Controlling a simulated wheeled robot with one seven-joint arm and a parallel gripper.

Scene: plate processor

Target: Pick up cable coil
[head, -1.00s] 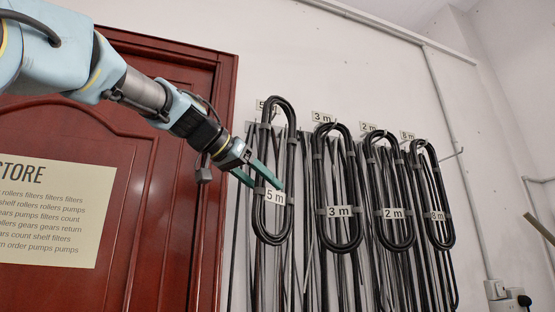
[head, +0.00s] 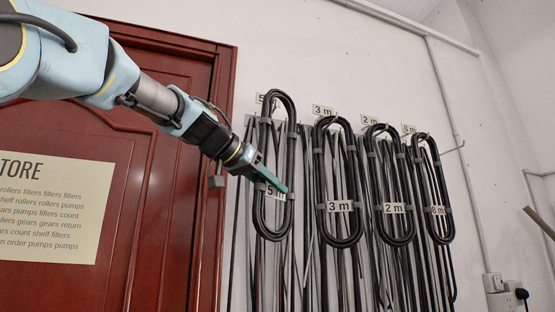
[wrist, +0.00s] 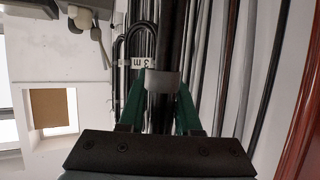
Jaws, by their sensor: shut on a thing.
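The black 5 m cable coil (head: 291,150) hangs as a long upright loop at the left end of a row of coils on the wall. My gripper (head: 275,183) comes from the upper left and is shut on this coil at mid-height, with its green fingers across it. The coil's 5 m tag (head: 274,191) is partly covered by the fingers.
The 3 m coil (head: 320,165), the 2 m coil (head: 372,170) and another coil (head: 417,180) hang close by to the right. Loose cables hang behind them. A red door (head: 150,190) with a paper notice (head: 50,205) is on the left.

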